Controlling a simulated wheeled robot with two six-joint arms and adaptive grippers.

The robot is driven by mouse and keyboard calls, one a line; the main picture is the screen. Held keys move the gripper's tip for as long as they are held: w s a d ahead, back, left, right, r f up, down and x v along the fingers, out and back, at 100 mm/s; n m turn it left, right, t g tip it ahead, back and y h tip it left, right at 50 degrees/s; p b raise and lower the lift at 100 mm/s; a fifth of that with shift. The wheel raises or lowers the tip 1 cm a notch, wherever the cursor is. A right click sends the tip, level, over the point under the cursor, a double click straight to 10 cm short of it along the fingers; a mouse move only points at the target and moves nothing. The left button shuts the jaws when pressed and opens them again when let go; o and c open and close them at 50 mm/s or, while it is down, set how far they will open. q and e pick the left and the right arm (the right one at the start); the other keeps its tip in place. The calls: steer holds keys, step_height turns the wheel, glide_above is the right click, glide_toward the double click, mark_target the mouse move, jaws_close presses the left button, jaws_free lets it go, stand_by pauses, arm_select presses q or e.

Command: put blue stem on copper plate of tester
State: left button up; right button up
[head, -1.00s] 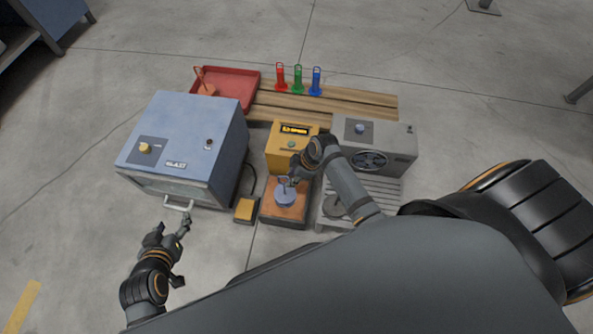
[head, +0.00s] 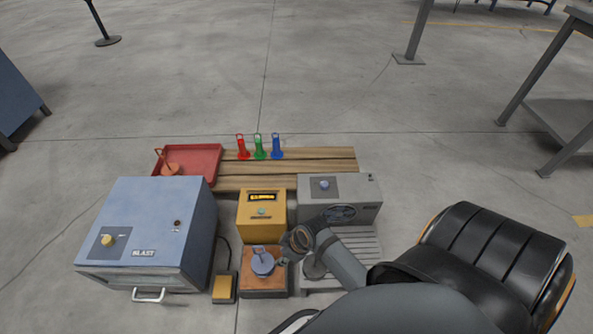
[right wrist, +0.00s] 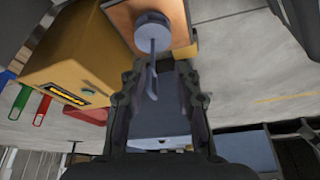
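The blue stem (head: 262,264), a blue-grey disc with an upright flat handle, rests on the copper plate (head: 265,283) in front of the yellow tester (head: 262,211). In the right wrist view the stem (right wrist: 153,38) sits on the copper plate (right wrist: 186,22), its handle pointing toward my fingers. My right gripper (head: 284,261) is just right of the stem in the head view. In the right wrist view the gripper (right wrist: 157,75) has its fingers apart, with the handle's end showing between or just beyond them; contact cannot be told. My left gripper is out of view.
A blue blast cabinet (head: 160,225) stands left, with a yellow pedal (head: 224,288) beside it. A grey fan unit (head: 350,207) and slatted rack (head: 362,243) are right. Behind are a red tray (head: 205,160) and red, green and blue upright pieces on wooden boards (head: 330,170).

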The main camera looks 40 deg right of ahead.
steer(key=s+d+r+m+t+h, duration=0.1)
steer(key=s+r+m, duration=0.3)
steer(key=s+m, duration=0.2)
steer(key=shift+s+d+m+t, duration=0.3)
steer(key=shift+s+m+t, duration=0.1)
steer(key=shift+s, duration=0.3)
steer(key=shift+r, duration=0.1)
